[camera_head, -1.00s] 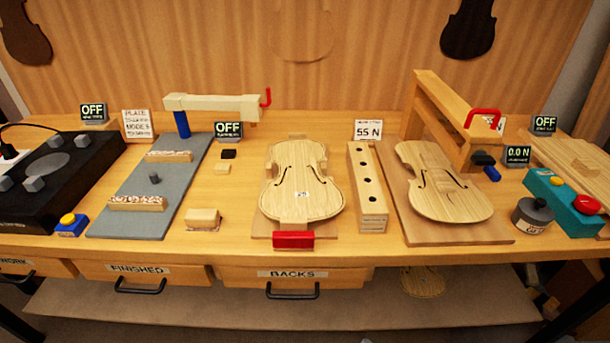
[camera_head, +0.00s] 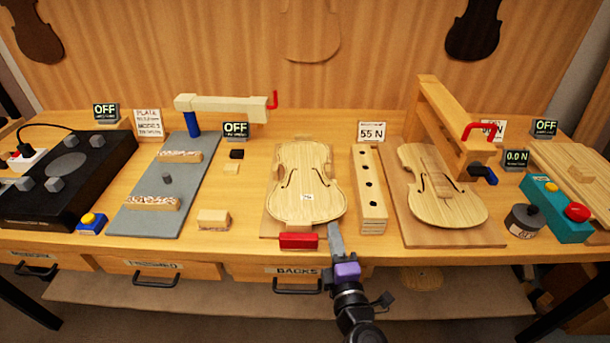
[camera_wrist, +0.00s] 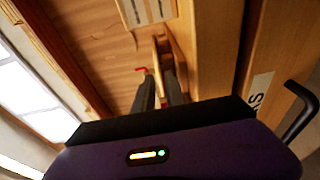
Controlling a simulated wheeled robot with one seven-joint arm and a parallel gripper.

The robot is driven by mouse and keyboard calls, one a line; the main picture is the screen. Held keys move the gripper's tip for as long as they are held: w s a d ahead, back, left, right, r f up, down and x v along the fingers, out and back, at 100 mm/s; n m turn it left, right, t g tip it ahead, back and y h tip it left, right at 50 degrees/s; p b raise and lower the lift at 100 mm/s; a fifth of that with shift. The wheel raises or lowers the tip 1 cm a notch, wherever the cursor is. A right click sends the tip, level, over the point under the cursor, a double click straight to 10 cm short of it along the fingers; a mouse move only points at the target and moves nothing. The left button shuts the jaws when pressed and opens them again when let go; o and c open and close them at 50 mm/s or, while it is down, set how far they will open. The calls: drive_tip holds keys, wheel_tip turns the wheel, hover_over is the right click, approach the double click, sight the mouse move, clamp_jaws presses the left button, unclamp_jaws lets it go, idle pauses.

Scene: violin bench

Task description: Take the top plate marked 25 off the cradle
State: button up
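The violin-shaped top plate (camera_head: 303,178) lies on its cradle left of the bench's middle in the head view. It is pale wood with two f-holes and a small white label, too small to read now but looking like 25 earlier. A red block (camera_head: 298,241) sits at the cradle's front edge, below the plate. My gripper (camera_head: 334,228) is in front of the bench, at the plate's lower right, apparently not holding anything. In the wrist view its two dark fingers (camera_wrist: 161,92) stand apart with a gap between them.
A holed wooden block (camera_head: 369,190) stands right of the plate. A second violin plate (camera_head: 440,190) lies on a board farther right, near a wooden arch (camera_head: 450,120). The BACKS drawer handle (camera_head: 297,288) juts out below. A small wooden block (camera_head: 213,219) is at left.

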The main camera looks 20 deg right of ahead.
drive_tip(key=shift+w+d, duration=0.2)
drive_tip(key=shift+w, duration=1.5)
clamp_jaws()
